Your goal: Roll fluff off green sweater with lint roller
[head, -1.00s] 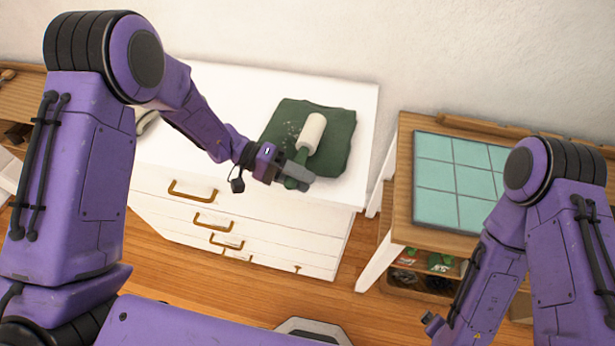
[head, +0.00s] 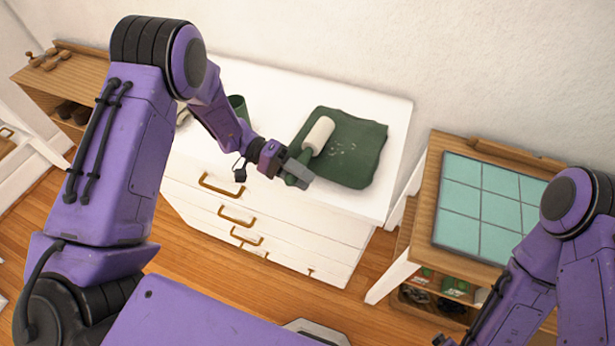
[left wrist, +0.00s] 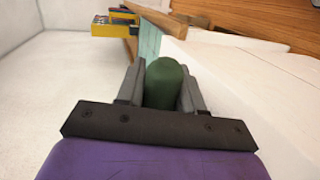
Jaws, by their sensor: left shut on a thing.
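The green sweater (head: 358,165) lies folded on the white dresser top, with pale fluff specks (head: 345,148) near its middle. My left gripper (head: 298,172) is shut on the green handle of the lint roller; its white roll (head: 318,135) lies over the left edge of the sweater. I cannot tell whether the roll touches the cloth. In the left wrist view the green handle (left wrist: 163,82) sits between the two grey fingers. My right arm shows at the lower right of the head view, but its gripper is out of the picture.
A green cup-like thing (head: 238,106) stands on the dresser (head: 268,88), partly behind my left arm. A wooden table with a teal tiled top (head: 490,205) is at the right. A wooden shelf unit (head: 75,78) is at the far left.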

